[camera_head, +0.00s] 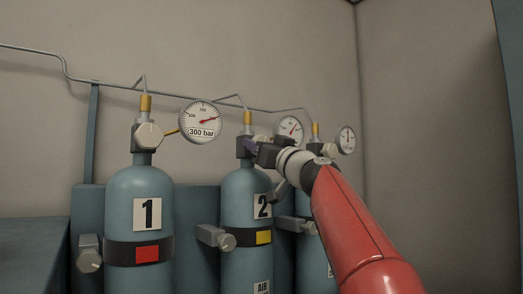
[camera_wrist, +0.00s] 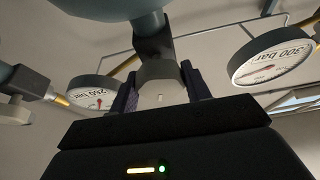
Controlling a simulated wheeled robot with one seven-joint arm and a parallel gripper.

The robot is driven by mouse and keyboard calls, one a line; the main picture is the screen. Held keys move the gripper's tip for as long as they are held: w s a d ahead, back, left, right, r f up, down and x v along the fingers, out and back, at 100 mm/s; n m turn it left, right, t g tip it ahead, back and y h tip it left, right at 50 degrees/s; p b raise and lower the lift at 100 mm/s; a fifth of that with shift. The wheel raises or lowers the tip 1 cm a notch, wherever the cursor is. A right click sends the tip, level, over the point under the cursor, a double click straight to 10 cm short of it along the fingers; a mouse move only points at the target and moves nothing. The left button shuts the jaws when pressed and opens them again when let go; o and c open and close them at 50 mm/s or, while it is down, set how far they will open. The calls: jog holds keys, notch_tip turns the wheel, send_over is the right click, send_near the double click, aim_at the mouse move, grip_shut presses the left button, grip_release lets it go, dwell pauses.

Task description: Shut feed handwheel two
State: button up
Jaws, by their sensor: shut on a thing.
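Cylinder 2 (camera_head: 241,205) is a blue-grey bottle with a black 2 on a white label, standing in the middle of the head view. My gripper (camera_head: 252,147) is at the valve on its top. In the wrist view, the two purple fingers of my gripper (camera_wrist: 160,72) stand on either side of a pale grey piece, which I take to be feed handwheel two (camera_wrist: 161,92). My gripper is shut on it. The dark valve body (camera_wrist: 154,44) lies just beyond. In the head view my gripper hides this handwheel.
Cylinder 1 (camera_head: 139,193), with its cream handwheel (camera_head: 149,135) and gauge (camera_head: 201,121), stands to the left. A third cylinder (camera_head: 304,250) is partly behind my red arm. Grey side knobs (camera_head: 216,237) stick out low down. A thin pipe runs above.

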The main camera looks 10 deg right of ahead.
jog(key=m+h, duration=0.2)
jog(key=m, duration=0.2)
jog(key=shift+r+p, duration=0.1)
jog(key=shift+p, duration=0.2)
jog(key=m+h+p, duration=0.1)
jog(key=m+h, duration=0.1)
jog(key=m, duration=0.2)
jog(key=shift+a+r+p, duration=0.1)
jog(key=shift+p, duration=0.3)
jog(key=m+h+p, duration=0.1)
jog(key=m, duration=0.2)
jog(key=m+h+p, duration=0.1)
jog(key=m+h, duration=0.1)
jog(key=m, duration=0.2)
jog(key=shift+g, duration=0.3)
jog(key=m+g, duration=0.1)
jog(key=m, duration=0.2)
jog(key=m+g+h, duration=0.1)
jog(key=m, duration=0.2)
jog(key=m+g, duration=0.2)
jog(key=m, duration=0.2)
jog(key=shift+m, duration=0.4)
jog(key=o, duration=1)
jog(key=shift+c, duration=0.2)
